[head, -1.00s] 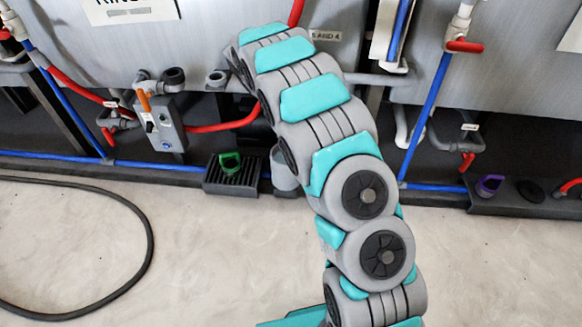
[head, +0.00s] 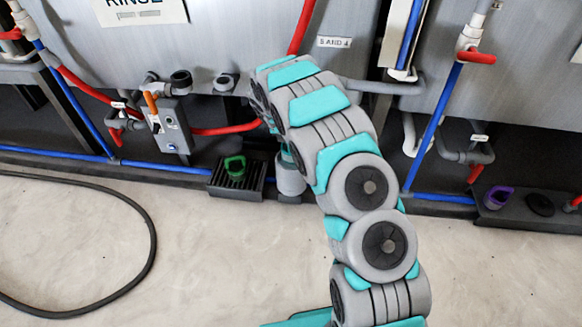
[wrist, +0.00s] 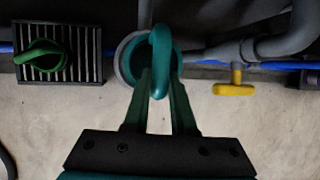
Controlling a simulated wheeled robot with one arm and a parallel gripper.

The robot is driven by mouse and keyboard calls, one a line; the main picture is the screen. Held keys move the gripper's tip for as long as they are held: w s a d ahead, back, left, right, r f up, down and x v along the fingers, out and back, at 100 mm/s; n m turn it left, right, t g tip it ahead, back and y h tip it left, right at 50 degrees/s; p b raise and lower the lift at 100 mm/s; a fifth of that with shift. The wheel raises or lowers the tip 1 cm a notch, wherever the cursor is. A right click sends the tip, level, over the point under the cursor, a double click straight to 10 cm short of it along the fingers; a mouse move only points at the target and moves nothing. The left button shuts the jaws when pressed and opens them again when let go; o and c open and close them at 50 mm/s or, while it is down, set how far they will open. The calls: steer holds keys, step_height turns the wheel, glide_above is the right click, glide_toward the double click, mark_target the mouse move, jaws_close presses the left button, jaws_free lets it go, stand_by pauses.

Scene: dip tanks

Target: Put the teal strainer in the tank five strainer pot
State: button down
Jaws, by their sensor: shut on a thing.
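My gripper (wrist: 160,85) is shut on the handle of the teal strainer (wrist: 160,50) in the wrist view. The strainer's loop stands up between the fingertips. It overlaps the opening of a round grey pot (wrist: 124,62), whose rim shows mostly on the left. In the head view the pot (head: 290,181) stands below my arm's end, and a bit of teal shows at its top. My gripper is mostly hidden there behind my arm. How deep the strainer sits in the pot cannot be told.
A green-handled strainer (wrist: 42,54) sits on a slatted black rack (wrist: 88,70) left of the pot. A yellow valve handle (wrist: 233,89) and grey pipes are at its right. A purple item (head: 497,197) stands on a far-right ledge. A black hose (head: 150,230) lies on the floor.

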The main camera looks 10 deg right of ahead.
step_height(320, 180, down, 14)
steer(key=b, duration=0.1)
stand_by(0.4)
steer(key=shift+f, duration=0.1)
steer(key=c, duration=1)
jaws_free()
steer(key=v, duration=1.2)
steer(key=shift+p, duration=0.45)
